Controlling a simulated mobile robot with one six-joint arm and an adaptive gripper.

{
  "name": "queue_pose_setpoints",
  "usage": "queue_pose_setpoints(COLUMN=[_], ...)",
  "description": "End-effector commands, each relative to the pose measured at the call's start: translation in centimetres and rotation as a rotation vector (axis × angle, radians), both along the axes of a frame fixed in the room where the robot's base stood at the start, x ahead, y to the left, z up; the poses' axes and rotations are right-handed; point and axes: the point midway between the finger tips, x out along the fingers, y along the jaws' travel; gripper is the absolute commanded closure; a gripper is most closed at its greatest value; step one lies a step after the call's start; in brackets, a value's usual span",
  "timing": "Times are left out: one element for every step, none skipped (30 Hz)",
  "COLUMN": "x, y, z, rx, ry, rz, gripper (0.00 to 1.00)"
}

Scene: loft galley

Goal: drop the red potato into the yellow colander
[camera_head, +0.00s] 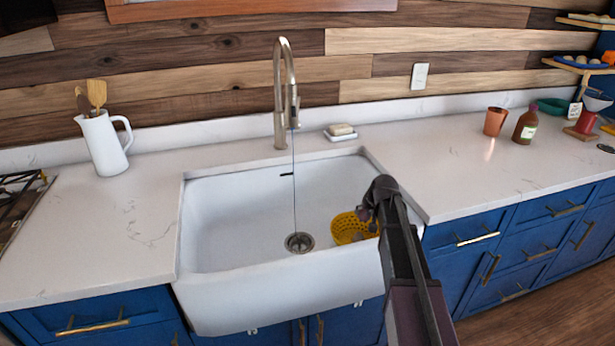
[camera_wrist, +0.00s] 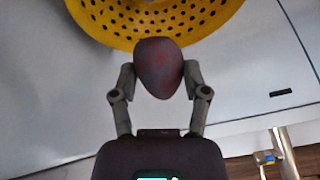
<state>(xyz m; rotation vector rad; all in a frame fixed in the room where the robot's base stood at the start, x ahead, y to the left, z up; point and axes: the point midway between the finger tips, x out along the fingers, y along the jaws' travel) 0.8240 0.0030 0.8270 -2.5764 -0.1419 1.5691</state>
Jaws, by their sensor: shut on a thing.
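The yellow colander (camera_head: 345,229) sits in the right part of the white sink basin. In the wrist view the colander (camera_wrist: 110,25) fills the top, with its perforated inside showing. My gripper (camera_wrist: 158,75) is shut on the red potato (camera_wrist: 158,68), with one finger on each side of it. In the wrist view the potato overlaps the colander's near rim. In the head view my gripper (camera_head: 366,208) is at the colander's right side, and the potato is hard to make out there. The height of the potato over the colander cannot be told.
The white sink (camera_head: 235,215) has a drain (camera_head: 299,242) left of the colander, with a thin water stream from the tall faucet (camera_head: 284,95). A soap dish (camera_head: 341,135) stands behind the basin. A white pitcher (camera_head: 104,143) stands left; a copper cup (camera_head: 494,121) and brown bottle (camera_head: 525,126) stand right.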

Motion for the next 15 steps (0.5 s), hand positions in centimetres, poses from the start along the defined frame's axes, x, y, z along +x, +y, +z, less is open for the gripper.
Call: queue_pose_setpoints(x=[0.0,0.0,0.0,0.0,0.0,0.0,0.0,0.0,0.0,0.0,0.0,0.0,0.0,0.0,0.0], y=[0.0,0.0,0.0,0.0,0.0,0.0,0.0,0.0,0.0,0.1,0.1,0.1,0.1,0.1,0.1], z=[0.0,-0.1,-0.1,-0.2,-0.3,-0.4,-0.5,-0.6,-0.8,-1.0,-1.2,-1.5,-1.7,-1.9,-2.2], rx=[0.0,0.0,0.0,0.0,0.0,0.0,0.0,0.0,0.0,0.0,0.0,0.0,0.0,0.0,0.0], ry=[0.0,0.0,0.0,0.0,0.0,0.0,0.0,0.0,0.0,0.0,0.0,0.0,0.0,0.0,0.0], rz=[0.0,0.0,0.0,0.0,0.001,0.001,0.001,0.001,0.001,0.001,0.001,0.001,0.001,0.001,0.001], gripper=[0.89,0.89,0.89,0.89,0.89,0.89,0.89,0.89,0.89,0.89,0.89,0.89,0.89,0.89,0.89])
